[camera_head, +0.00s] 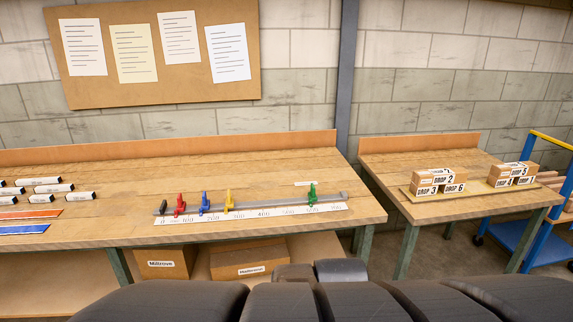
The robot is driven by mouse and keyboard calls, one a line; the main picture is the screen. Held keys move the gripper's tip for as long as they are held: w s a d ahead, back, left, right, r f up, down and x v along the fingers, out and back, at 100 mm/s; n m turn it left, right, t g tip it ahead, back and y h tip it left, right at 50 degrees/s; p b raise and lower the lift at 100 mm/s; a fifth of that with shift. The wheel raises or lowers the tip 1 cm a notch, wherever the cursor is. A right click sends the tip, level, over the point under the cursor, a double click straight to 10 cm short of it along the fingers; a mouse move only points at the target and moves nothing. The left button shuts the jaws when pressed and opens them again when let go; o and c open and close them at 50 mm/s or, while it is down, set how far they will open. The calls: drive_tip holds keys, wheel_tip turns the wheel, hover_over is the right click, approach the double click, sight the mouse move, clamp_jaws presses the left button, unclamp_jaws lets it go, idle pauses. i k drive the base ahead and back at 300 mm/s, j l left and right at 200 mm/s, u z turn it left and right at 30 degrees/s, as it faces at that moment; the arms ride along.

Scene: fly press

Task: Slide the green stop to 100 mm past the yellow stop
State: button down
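A grey rail (270,204) lies along the front of the left workbench, with a white number scale (250,214) in front of it. The yellow stop (229,201) sits on the rail left of its middle. The green stop (312,195) sits far to its right, near the rail's right end. The rail between these two is bare. The blue stop (204,204) and red stop (180,205) are left of the yellow one, and a black end piece (162,208) is at the left end. The scale numbers are too small to read surely. My gripper is not in view.
Several white labelled bars (47,188) and orange (30,214) and blue strips lie on the bench at left. The right bench (395,165) holds labelled boxes (450,170); a blue cart stands beyond. Dark parts of my own body fill the bottom.

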sight(312, 195)
drive_tip(key=i+u, duration=0.15)
drive_tip(key=i, duration=0.45)
drive_tip(key=i+l+u, duration=0.15)
drive_tip(key=i, duration=0.45)
